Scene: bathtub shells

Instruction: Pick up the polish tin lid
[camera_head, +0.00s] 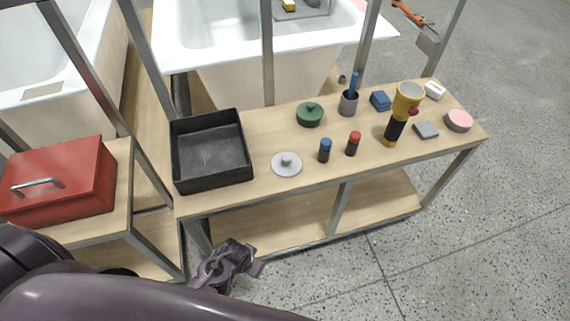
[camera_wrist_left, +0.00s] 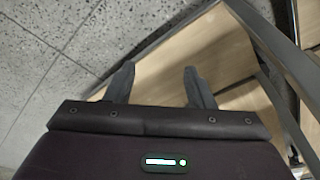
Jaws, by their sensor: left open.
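A flat round light-grey lid (camera_head: 287,163) with a small knob lies on the wooden bench top (camera_head: 265,140), near its front edge, right of the black tray. A round green piece (camera_head: 310,114) with a knob on top stands farther back. The pictures do not settle which of the two is the polish tin lid. My left gripper (camera_head: 236,268) is low in front of the bench, below and left of the grey lid and apart from it. In the left wrist view its two fingers (camera_wrist_left: 157,78) are spread with nothing between them. My right gripper is not in view.
A black open tray (camera_head: 211,183) stands at the bench's left end. A blue-capped bottle (camera_head: 325,151) and a red-capped bottle (camera_head: 353,144) stand right of the lid. A yellow-headed torch (camera_head: 408,95) and a pink-topped tin (camera_head: 459,120) are farther right. Metal posts (camera_head: 267,60) rise behind the bench.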

